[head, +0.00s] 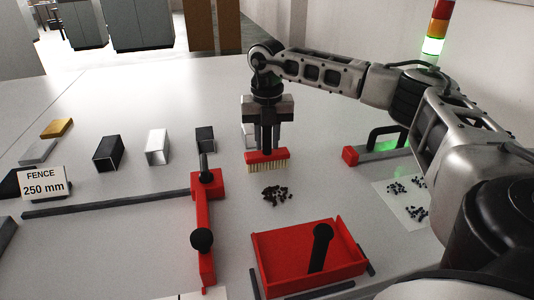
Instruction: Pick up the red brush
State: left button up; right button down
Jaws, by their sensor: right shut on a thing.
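The red brush (267,157) has a red back and pale bristles pointing down. It is at the middle of the table in the head view, just behind a small pile of dark bits (277,194). My right gripper (267,146) comes down from above and is shut on the brush. The brush is level, and I cannot tell whether its bristles touch the table. My left gripper is not in the view.
A red tray (338,240) with a black handle stands in front. A red clamp bar (203,220) with black knobs lies left of the pile. Several metal tube pieces (108,151) and a "FENCE 250 mm" sign (43,183) are at left. A red-ended black-handled tool (351,156) lies at right.

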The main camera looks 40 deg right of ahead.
jog(key=shift+r, duration=0.15)
jog(key=shift+r, duration=0.55)
jog(key=s+a+r+b, duration=0.1)
jog(key=s+a+r, duration=0.4)
jog(key=s+r, duration=0.6)
jog(key=shift+s+r, duration=0.35)
jog(key=shift+s, duration=0.75)
